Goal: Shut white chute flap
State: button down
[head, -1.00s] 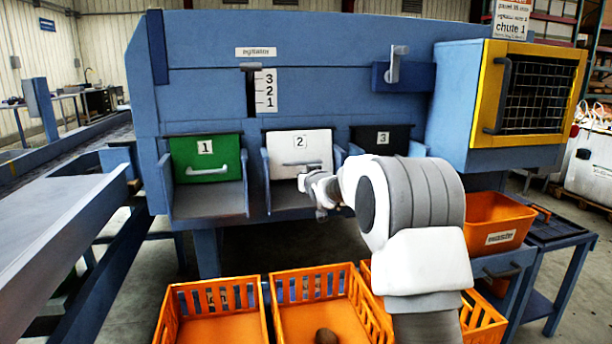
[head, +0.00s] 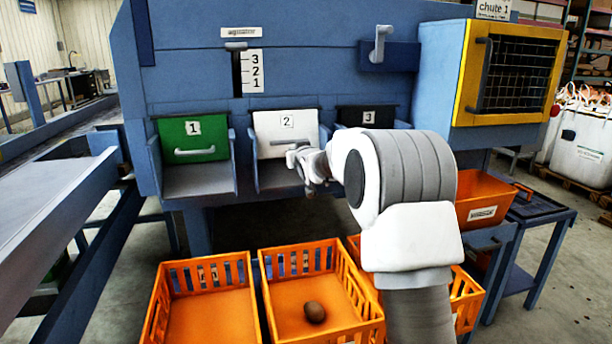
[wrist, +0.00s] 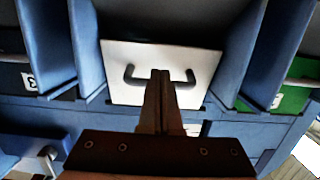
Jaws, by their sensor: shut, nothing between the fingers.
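The white chute flap (head: 285,128), marked 2, hangs in the middle chute between the green and black flaps. In the wrist view the white flap (wrist: 115,75) appears upside down, with its dark handle (wrist: 188,80) across the middle. My gripper (wrist: 160,73) is shut and empty; its fingers overlap the middle of the handle in that view. Whether they touch it, I cannot tell. In the head view my gripper (head: 294,157) is in front of the flap's lower edge and hides part of the handle. How far the flap stands from its frame is unclear.
The green flap (head: 193,135) is on the left and the black flap (head: 366,116) on the right. Blue side walls flank the middle chute (head: 275,178). Orange crates (head: 205,262) stand below; one holds a potato (head: 315,312). A yellow-framed mesh door (head: 512,72) is at right.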

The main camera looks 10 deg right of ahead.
jog(key=s+f+p, duration=0.1)
jog(key=s+f, duration=0.1)
jog(key=s, duration=0.8)
notch_tip(320, 180, up, 10)
jog(key=s+p, duration=0.2)
jog(key=p, duration=0.6)
jog(key=w+f+b, duration=0.1)
jog(key=w+f, duration=0.3)
jog(key=w, duration=0.8)
jog(key=shift+w+f+t, duration=0.25)
jog(key=shift+f+t, duration=0.05)
jog(key=shift+f, duration=0.1)
jog(key=shift+d+f, duration=0.1)
